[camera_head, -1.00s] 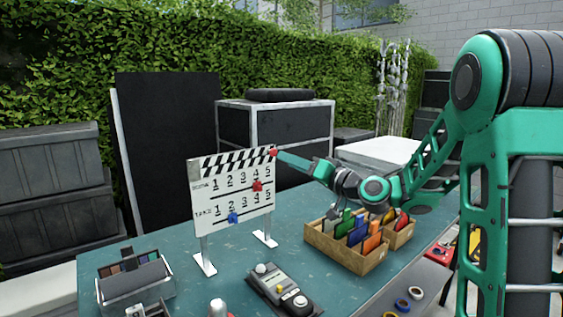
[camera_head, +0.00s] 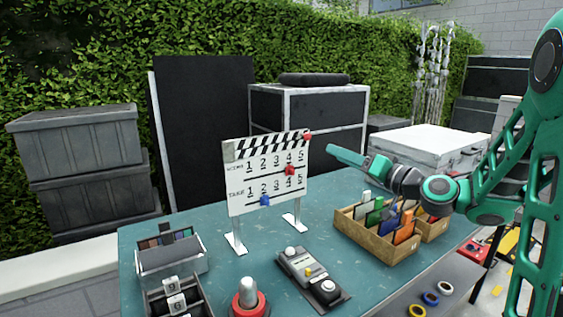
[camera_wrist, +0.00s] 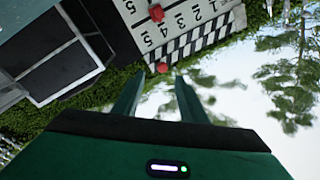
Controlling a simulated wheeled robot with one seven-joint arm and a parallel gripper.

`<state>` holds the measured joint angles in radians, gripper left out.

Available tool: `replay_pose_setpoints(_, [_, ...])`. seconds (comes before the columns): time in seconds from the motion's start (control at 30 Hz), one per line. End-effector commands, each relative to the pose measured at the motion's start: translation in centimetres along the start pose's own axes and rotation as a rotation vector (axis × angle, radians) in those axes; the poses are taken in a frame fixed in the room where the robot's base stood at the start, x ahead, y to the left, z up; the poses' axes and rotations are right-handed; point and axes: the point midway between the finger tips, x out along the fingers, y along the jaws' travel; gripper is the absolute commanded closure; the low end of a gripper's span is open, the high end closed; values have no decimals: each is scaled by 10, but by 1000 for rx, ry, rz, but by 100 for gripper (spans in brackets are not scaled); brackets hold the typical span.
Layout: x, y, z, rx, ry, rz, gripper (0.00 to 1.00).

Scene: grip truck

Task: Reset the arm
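My gripper (camera_head: 332,149) is held out over the teal table (camera_head: 220,290), just right of the clapperboard. The white clapperboard (camera_head: 262,202) stands upright on two feet. Red knobs are at the right end of its striped top bar (camera_head: 307,136) and on the scene row (camera_head: 289,170); a blue knob (camera_head: 264,201) is on the take row. In the wrist view my gripper (camera_wrist: 158,76) has two fingers apart with nothing between them. The clapperboard's red end knob (camera_wrist: 162,67) shows beyond the fingertips, with a visible gap in the head view.
Below my arm is a wooden box (camera_head: 366,241) of coloured cards. A control box with buttons (camera_head: 311,276), a red-based device (camera_head: 248,300) and grey trays (camera_head: 172,262) stand near the front. Black cases (camera_head: 325,120) and a hedge are behind.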

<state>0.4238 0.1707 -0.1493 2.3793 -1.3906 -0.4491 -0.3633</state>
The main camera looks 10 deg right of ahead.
Motion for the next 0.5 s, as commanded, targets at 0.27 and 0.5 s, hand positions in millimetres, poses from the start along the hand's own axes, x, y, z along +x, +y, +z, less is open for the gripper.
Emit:
replay_pose_setpoints(0.27, [-35, 12, 80, -113, -362, 154, 62])
replay_pose_setpoints(0.5, [-145, 53, 143, -104, -751, 490, 62])
